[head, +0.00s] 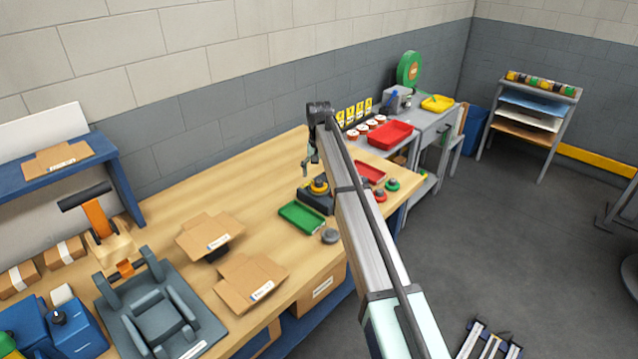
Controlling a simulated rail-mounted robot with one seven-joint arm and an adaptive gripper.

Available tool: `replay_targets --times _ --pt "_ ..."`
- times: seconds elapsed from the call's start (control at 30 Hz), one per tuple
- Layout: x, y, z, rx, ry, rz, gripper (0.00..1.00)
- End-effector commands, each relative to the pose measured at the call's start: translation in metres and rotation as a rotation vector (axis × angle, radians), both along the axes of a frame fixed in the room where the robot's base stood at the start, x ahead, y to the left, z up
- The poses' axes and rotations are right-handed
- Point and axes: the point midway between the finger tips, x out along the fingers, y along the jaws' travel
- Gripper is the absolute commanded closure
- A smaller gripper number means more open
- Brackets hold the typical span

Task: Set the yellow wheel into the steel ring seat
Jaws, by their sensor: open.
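The yellow wheel (318,185), with a dark knob on top, sits at a dark block (314,203) on the wooden bench. The steel ring seat cannot be made out clearly; whether the wheel is seated or only resting on the block is too small to tell. My gripper (309,166) hangs open and empty above and slightly left of the yellow wheel, apart from it. My arm passes close to the right of the block and hides part of the bench there.
A green tray (301,216) and a grey round piece (330,236) lie in front of the block. Red wheels (380,196), a green wheel (392,184) and a red tray (370,172) are right of my arm. Open cartons (250,280) lie left. The bench's back middle is clear.

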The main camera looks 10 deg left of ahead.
Motion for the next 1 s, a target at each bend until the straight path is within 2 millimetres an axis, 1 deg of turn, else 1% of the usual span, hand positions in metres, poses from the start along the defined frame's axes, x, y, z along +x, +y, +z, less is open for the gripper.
replay_targets --times 0.2,0.3,0.4,0.5,0.6,0.9,1.0 --pt "0.002 0.001 0.043 0.001 -0.002 0.000 0.16" --pt "0.002 0.001 0.060 0.001 -0.003 0.000 0.16" --pt "0.001 0.000 0.072 0.000 -0.001 0.000 0.16" --pt "0.001 0.000 0.080 0.000 -0.001 0.000 0.16" --pt "0.000 0.000 0.084 0.000 -0.001 0.000 0.16" --pt "0.000 0.000 0.085 0.000 0.000 0.000 0.16" --pt "0.000 0.000 0.090 0.000 0.000 0.000 0.16"
